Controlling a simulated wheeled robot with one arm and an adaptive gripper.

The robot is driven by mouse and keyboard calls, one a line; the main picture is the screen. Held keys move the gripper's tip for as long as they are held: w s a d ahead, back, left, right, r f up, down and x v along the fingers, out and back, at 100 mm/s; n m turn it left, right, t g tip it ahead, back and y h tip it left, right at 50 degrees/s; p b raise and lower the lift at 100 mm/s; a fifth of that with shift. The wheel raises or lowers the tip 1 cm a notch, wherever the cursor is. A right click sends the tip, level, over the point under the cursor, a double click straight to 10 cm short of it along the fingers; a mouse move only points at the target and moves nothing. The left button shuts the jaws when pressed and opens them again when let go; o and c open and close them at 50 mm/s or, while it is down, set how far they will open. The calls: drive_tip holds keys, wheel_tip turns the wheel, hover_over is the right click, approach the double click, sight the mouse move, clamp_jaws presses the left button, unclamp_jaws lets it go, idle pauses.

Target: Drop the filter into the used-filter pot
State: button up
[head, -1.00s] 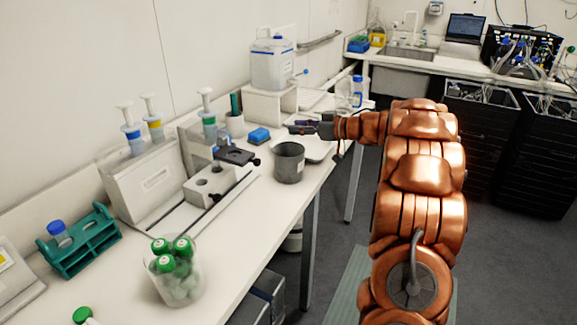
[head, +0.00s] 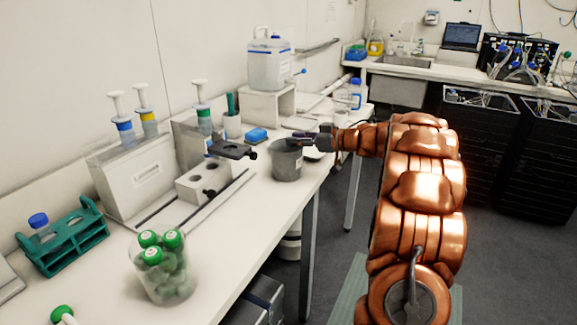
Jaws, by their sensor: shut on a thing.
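The used-filter pot appears to be the dark grey open cup (head: 287,165) on the bench, near its right edge. My gripper (head: 294,140) reaches in from the right, its fingertips above the pot's rim. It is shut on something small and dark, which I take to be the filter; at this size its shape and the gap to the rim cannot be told. The inside of the pot is mostly hidden by its wall and by my gripper.
Left of the pot stands a white block with a black clamp (head: 231,150). A clear beaker of green-capped tubes (head: 166,285) and a teal rack (head: 62,240) stand in front.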

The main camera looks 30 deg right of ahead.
drive_tip(key=o, duration=0.8)
drive_tip(key=shift+s, duration=0.1)
drive_tip(key=v, duration=1.1)
drive_tip(key=shift+s+d+r, duration=0.15)
drive_tip(key=shift+s, duration=0.2)
drive_tip(key=shift+w+r, duration=0.1)
drive_tip(key=w+a+r+m+t+h+p, duration=0.15)
drive_tip(key=w+r+m+h+p, duration=0.4)
drive_tip(key=r+h, duration=0.7)
drive_tip(key=s+a+f+g+y+p, duration=0.1)
drive_tip(key=s+a+f+g, duration=0.4)
drive_tip(key=s+a, duration=0.6)
drive_tip(key=s+a+f+g+y+p, duration=0.1)
drive_tip(key=s+a+f+g+y, duration=0.1)
drive_tip(key=s+a+f+g, duration=0.4)
drive_tip(key=s+a+f+g+y+p, duration=0.1)
drive_tip(key=s+a+f+g, duration=0.5)
drive_tip(key=s+a, duration=1)
drive_tip(key=shift+s+a+f+m, duration=0.1)
drive_tip(key=shift+s+f, duration=0.15)
drive_tip(key=shift+s, duration=1.25)
drive_tip(key=shift+s+a+f+m, duration=0.15)
drive_tip(key=shift+s+f, duration=0.15)
drive_tip(key=shift+s, duration=1.25)
drive_tip(key=shift+s+a+f+m, duration=0.1)
drive_tip(key=shift+s+f, duration=0.15)
drive_tip(key=shift+s, duration=1.25)
